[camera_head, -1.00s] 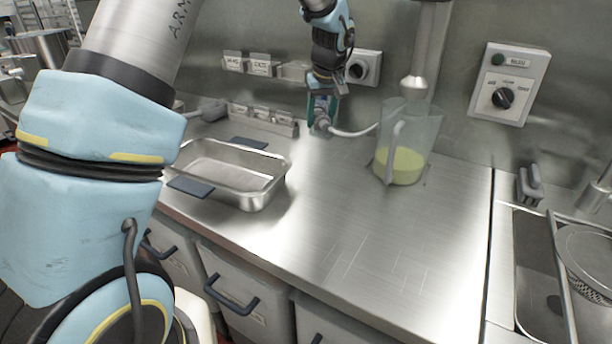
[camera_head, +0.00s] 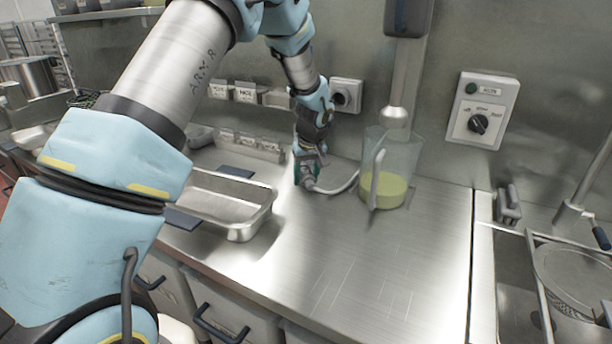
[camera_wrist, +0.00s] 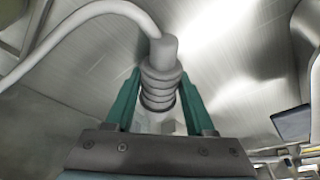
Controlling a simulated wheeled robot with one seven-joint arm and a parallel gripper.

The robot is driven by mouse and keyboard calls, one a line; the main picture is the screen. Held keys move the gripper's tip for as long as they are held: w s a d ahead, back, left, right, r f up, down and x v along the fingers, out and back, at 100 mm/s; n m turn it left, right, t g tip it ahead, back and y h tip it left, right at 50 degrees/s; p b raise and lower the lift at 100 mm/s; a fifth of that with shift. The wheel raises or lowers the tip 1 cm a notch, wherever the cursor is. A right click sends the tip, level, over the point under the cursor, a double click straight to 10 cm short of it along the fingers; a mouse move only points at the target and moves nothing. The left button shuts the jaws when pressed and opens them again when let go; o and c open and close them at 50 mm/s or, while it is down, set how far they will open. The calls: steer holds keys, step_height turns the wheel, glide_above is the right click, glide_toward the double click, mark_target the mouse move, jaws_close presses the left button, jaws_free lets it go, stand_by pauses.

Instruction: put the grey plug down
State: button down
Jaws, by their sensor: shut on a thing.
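The grey plug (camera_wrist: 160,75) is held between the two green fingers of my gripper (camera_wrist: 160,100) in the wrist view. Its grey cable (camera_wrist: 70,25) leaves the top of the plug and bends away to the left. In the head view my gripper (camera_head: 308,170) is low over the steel counter (camera_head: 330,240), left of the jug. The plug there is small and mostly hidden, with its cable (camera_head: 340,186) curving right toward the jug. I cannot tell whether the plug touches the counter.
A clear jug (camera_head: 388,170) with yellow liquid stands just right of my gripper. A steel pan (camera_head: 225,205) with dark handles lies to the left. A wall socket (camera_head: 345,96) is behind, and a switch box (camera_head: 481,110) is further right. The front counter is clear.

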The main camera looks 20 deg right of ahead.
steer(key=shift+f, duration=0.2)
steer(key=shift+c, duration=1.2)
jaws_free()
steer(key=shift+r, duration=0.1)
steer(key=b+v, duration=0.3)
steer(key=v, duration=0.9)
steer(key=shift+g, duration=0.8)
steer(key=s+a, duration=0.2)
steer(key=a, duration=0.8)
steer(key=s+a+f, duration=0.1)
steer(key=s+a, duration=0.2)
steer(key=a, duration=0.8)
steer(key=s+a+f, duration=0.1)
steer(key=s+a, duration=0.1)
steer(key=a, duration=0.8)
steer(key=shift+s+a+f, duration=0.15)
steer(key=shift+s, duration=0.05)
steer(key=s+a+f, duration=0.1)
steer(key=s+a, duration=0.4)
steer(key=shift+s+a+f, duration=0.2)
steer(key=shift+s, duration=0.2)
